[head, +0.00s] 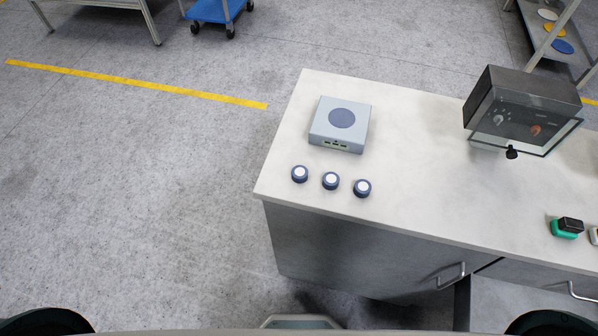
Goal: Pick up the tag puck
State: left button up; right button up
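Three small round pucks, dark blue with white tops, stand in a row near the front left edge of the white worktop (420,205) in the head view. They are the left puck (300,174), the middle puck (330,181) and the right puck (362,188). They look alike, and I cannot tell which one the task means. A light grey-blue box (328,112) with a dark round pad on top and small ports in front sits just behind them. Neither of my grippers shows.
A dark control box (520,108) with knobs stands at the worktop's right. A green and black item (567,227) lies at the right front. Drawer handles (451,277) stick out below. A blue cart (215,10) is far back. The floor at left is clear.

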aim_at(300, 173)
jog(key=k+z, duration=0.2)
jog(key=k, duration=0.35)
jog(key=k+l+z, duration=0.2)
jog(key=k, duration=0.3)
